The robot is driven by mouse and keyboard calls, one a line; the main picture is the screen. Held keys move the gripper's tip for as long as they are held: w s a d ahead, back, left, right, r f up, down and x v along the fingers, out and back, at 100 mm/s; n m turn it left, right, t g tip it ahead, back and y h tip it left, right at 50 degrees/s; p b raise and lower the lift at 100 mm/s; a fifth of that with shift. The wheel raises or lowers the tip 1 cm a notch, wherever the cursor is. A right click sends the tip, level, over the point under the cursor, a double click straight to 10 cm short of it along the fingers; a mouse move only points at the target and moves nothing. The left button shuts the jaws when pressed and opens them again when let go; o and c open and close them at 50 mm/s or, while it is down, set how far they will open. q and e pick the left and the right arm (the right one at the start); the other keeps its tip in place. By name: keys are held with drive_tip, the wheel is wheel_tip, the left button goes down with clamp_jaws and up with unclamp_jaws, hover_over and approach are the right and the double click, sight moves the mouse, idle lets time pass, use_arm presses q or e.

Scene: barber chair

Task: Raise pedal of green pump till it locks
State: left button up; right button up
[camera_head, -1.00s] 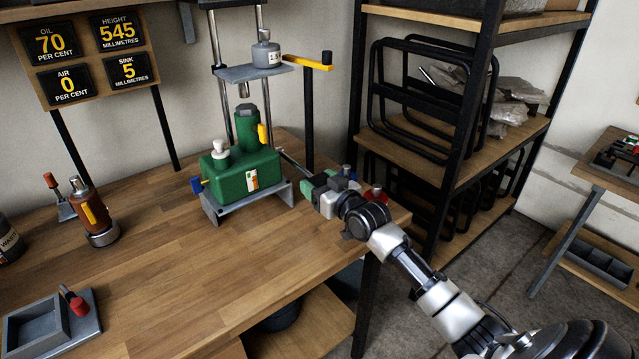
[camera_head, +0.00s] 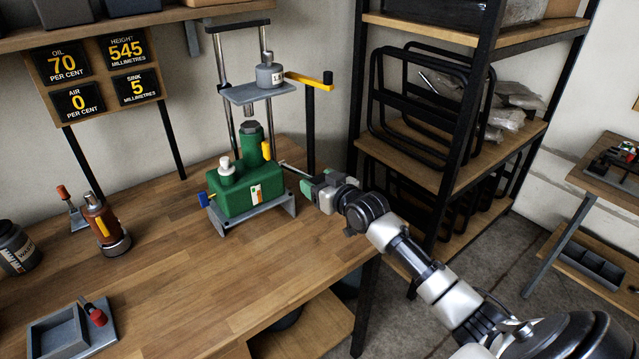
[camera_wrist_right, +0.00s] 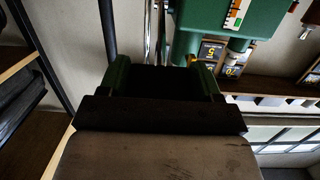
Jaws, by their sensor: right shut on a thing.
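The green pump (camera_head: 245,190) stands on a grey base on the wooden bench, below a frame with two posts and a plate. Its pedal (camera_head: 296,171) is a thin rod sloping down to the right from the pump's right side. My right gripper (camera_head: 322,187) is shut on the pedal's outer end, beside the bench's right edge, and hides that end. In the right wrist view the green-tipped fingers of this gripper (camera_wrist_right: 162,78) close around something dark, and part of the green pump (camera_wrist_right: 240,20) shows above. My left gripper is not in view.
A display board (camera_head: 98,75) reads oil 70, air 0, height 545, sink 5. A brown bottle-like tool (camera_head: 105,225) and a grey tray (camera_head: 60,338) are on the left bench. A black shelf rack (camera_head: 430,165) stands close behind my right arm. The bench's middle is clear.

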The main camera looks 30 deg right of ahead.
drive_tip(key=o, duration=1)
drive_tip(key=shift+r, duration=0.2)
drive_tip(key=shift+o, duration=1.4)
drive_tip(key=shift+f, duration=0.1)
drive_tip(key=shift+s, duration=0.1)
drive_tip(key=shift+s+f, duration=0.1)
drive_tip(key=shift+s, duration=0.2)
drive_tip(key=s+r+b, duration=0.1)
drive_tip(key=s+b, duration=0.1)
drive_tip(key=s, duration=0.8)
drive_tip(key=shift+d+r, duration=0.3)
drive_tip(key=shift+d, duration=0.1)
drive_tip(key=shift+f, duration=0.1)
